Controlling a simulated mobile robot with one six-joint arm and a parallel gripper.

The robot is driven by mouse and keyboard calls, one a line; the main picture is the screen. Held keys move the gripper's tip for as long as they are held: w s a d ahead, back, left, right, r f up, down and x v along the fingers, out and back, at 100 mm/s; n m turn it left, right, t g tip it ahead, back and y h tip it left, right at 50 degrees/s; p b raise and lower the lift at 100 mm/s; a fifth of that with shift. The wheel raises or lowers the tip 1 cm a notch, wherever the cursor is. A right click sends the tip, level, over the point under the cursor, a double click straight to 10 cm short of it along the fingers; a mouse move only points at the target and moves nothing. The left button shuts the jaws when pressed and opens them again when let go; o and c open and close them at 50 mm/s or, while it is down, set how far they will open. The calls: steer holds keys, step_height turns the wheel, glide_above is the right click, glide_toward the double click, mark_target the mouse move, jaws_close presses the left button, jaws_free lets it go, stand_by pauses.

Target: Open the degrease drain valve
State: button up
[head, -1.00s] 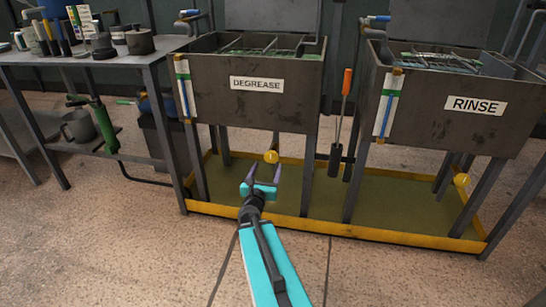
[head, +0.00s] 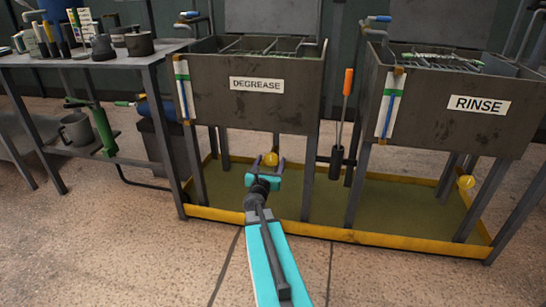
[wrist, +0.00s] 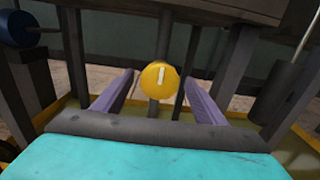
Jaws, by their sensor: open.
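The degrease drain valve is a round yellow knob (head: 271,159) under the grey tank (head: 250,108) labelled DEGREASE. In the wrist view the knob (wrist: 160,77) faces me, with a pale upright bar on its face. My gripper (head: 268,163) is open, its two purple fingers pointing at the knob. In the wrist view one finger of my gripper (wrist: 160,96) lies on each side of the knob. The fingers do not appear to touch it; the depth gap is hard to tell. The drain pipe behind the knob is partly hidden.
The RINSE tank (head: 440,110) stands to the right, with its own yellow knob (head: 466,182) below. A yellow-rimmed tray (head: 340,235) lies under both tanks. An orange-handled tool (head: 346,90) hangs between them. Tank legs flank the knob. A bench (head: 110,52) with pots is at left.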

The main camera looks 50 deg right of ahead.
mark_target(273, 154)
steer(key=shift+b+x, duration=0.45)
steer(key=shift+x, duration=2.35)
steer(key=c, duration=1)
